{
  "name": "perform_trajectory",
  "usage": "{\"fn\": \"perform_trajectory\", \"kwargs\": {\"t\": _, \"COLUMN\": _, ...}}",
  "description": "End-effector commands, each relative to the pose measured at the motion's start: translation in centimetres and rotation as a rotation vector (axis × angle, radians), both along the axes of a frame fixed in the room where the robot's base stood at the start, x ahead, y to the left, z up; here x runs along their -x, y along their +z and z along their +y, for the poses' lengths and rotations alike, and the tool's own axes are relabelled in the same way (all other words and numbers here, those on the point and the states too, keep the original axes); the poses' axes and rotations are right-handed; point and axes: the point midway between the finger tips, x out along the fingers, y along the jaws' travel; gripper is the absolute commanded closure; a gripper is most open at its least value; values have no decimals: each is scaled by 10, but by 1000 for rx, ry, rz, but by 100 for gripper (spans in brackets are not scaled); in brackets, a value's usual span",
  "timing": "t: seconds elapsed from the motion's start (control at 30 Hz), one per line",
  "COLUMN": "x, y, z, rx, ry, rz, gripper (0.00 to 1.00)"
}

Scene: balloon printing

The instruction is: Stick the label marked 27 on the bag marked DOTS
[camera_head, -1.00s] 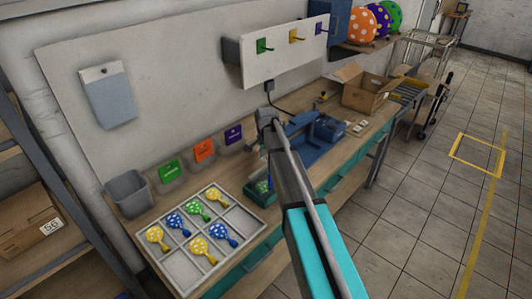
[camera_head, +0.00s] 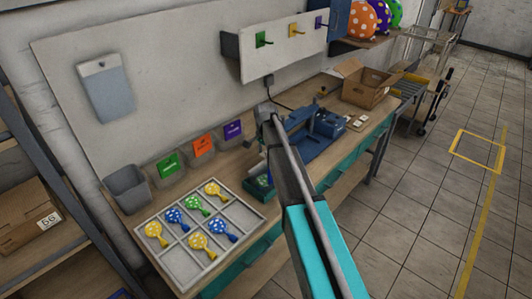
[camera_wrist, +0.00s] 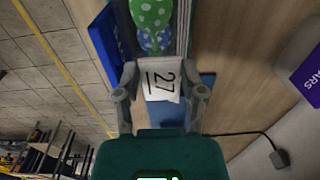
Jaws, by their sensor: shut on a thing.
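My gripper (camera_wrist: 163,88) is shut on a white label marked 27 (camera_wrist: 162,76), which shows between the fingers in the wrist view. In the head view my own arm hides the gripper and label. A green bag front (camera_head: 168,164), an orange one (camera_head: 203,146) and a purple one (camera_head: 233,130) stand along the wall; their print is too small to read there. I cannot tell which bag is marked DOTS.
A divided tray (camera_head: 183,270) holds several dotted balloons. A grey bin (camera_head: 126,187) stands left of the bags. A blue machine (camera_head: 318,128) and an open cardboard box (camera_head: 368,85) are farther along the bench. A green dotted balloon (camera_wrist: 150,12) lies beyond my fingers.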

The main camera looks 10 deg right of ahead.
Motion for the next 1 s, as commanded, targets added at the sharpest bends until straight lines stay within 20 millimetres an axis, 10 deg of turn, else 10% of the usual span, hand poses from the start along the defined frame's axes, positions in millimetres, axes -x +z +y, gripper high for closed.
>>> {"fn": "perform_trajectory", "kwargs": {"t": 1.0, "x": 0, "y": -64, "z": 2, "rx": 0, "ry": 2, "rz": 0, "gripper": 62}}
